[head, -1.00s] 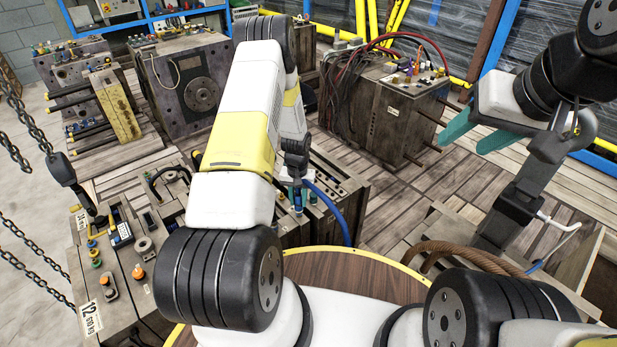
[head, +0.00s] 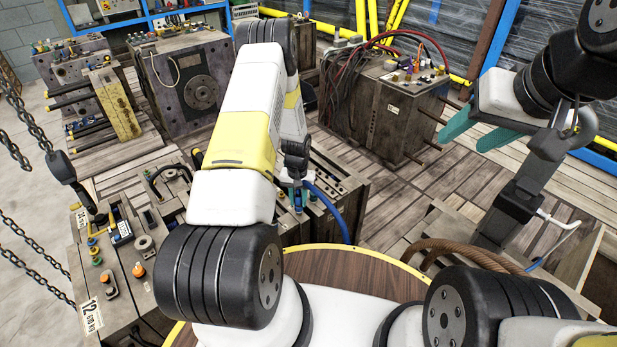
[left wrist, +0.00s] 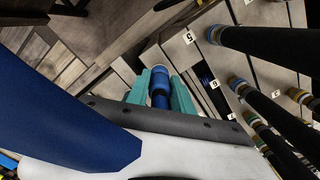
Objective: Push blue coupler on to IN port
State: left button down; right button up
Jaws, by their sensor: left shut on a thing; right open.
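My left gripper (head: 297,190) is at the near mould block, mostly behind my own left arm in the head view. In the left wrist view its teal fingers (left wrist: 161,92) are shut on the blue coupler (left wrist: 160,78), one on each side. A blue hose (head: 331,208) hangs down over the block's side beside the gripper; it looms large at the left of the wrist view (left wrist: 55,120). I cannot make out the IN port or whether the coupler touches it. My right gripper (head: 480,132) is open and empty at the upper right, with teal fingers apart.
The near mould block (head: 345,190) has several fittings on top. Numbered tags (left wrist: 191,37) and dark hoses with coloured collars (left wrist: 262,100) lie right of the coupler. Another mould (head: 385,105) with red hoses stands behind. Chains (head: 15,150) hang at the left.

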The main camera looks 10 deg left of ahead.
pick_arm(q)
jog(key=shift+f, duration=0.6)
dwell(1.4)
jog(key=c, duration=1.1)
grip_release()
notch_tip(320, 180, up, 8)
jog(key=shift+f, duration=0.15)
